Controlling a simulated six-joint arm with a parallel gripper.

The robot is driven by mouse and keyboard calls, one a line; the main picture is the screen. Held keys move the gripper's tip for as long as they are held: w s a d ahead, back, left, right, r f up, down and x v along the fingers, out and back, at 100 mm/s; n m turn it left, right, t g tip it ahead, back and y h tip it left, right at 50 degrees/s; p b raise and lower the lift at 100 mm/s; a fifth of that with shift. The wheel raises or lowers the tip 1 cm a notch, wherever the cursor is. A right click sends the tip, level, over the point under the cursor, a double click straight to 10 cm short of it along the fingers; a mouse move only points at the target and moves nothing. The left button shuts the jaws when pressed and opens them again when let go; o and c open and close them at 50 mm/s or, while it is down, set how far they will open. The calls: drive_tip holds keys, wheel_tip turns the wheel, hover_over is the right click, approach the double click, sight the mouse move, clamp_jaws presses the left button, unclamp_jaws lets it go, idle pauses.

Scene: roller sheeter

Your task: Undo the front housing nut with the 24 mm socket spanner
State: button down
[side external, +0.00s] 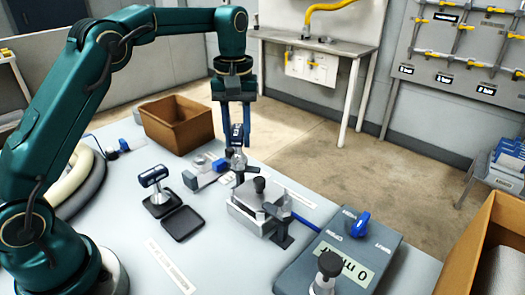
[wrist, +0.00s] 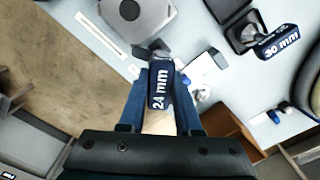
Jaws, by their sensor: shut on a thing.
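My gripper (side external: 236,145) is shut on the blue handle of the 24 mm socket spanner (side external: 238,160) and holds it upright, socket down. In the wrist view my gripper (wrist: 165,110) has its blue fingers on both sides of the handle, and the spanner (wrist: 160,82) shows its "24 mm" label. The socket end is beside the grey metal housing (side external: 245,221), close to a dark post at its far end. The housing (wrist: 125,25) also shows at the top of the wrist view. I cannot tell whether the socket touches anything; the front housing nut is not clearly visible.
The 30 mm spanner (side external: 154,177) stands in a black holder, beside an empty black holder (side external: 182,223). A grey control box (side external: 300,268) with knobs stands at the front right. Cardboard boxes (side external: 178,122) stand at the back and right. A dark clamp (side external: 284,237) is at the housing's near end.

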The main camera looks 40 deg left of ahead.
drive_tip(key=shift+n, duration=1.2)
drive_tip(key=n, duration=0.3)
drive_tip(key=shift+n, duration=0.3)
drive_tip(key=n, duration=0.3)
drive_tip(key=shift+n, duration=1.6)
drive_tip(key=shift+m, duration=0.5)
